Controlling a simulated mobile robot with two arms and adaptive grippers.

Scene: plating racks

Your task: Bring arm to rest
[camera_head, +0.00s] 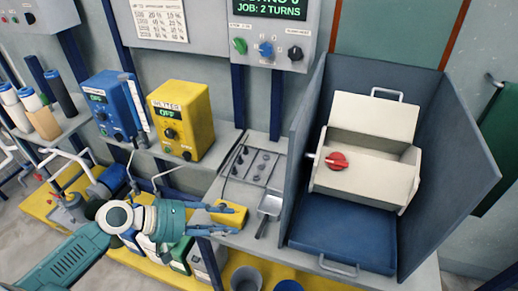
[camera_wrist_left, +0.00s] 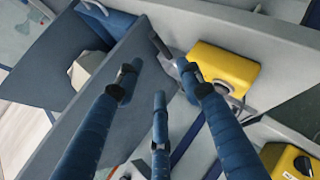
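My left arm comes in from the lower left in the head view. Its teal and blue gripper (camera_head: 231,220) is over the front edge of the bench (camera_head: 232,191), left of the grey booth. The wrist view shows the blue fingers of this gripper (camera_wrist_left: 160,82) spread apart, with nothing clearly held between them. A small yellow block (camera_head: 230,214) is beside the fingertips in the head view; whether they touch it I cannot tell. My right gripper is in neither view.
The grey booth (camera_head: 458,185) holds a cream box with a red knob (camera_head: 337,161) above a blue tray (camera_head: 340,232). Yellow (camera_head: 183,118) and blue (camera_head: 112,103) control boxes stand behind the arm. Bottles (camera_head: 40,115) stand at left. Buckets (camera_head: 246,279) are below the bench.

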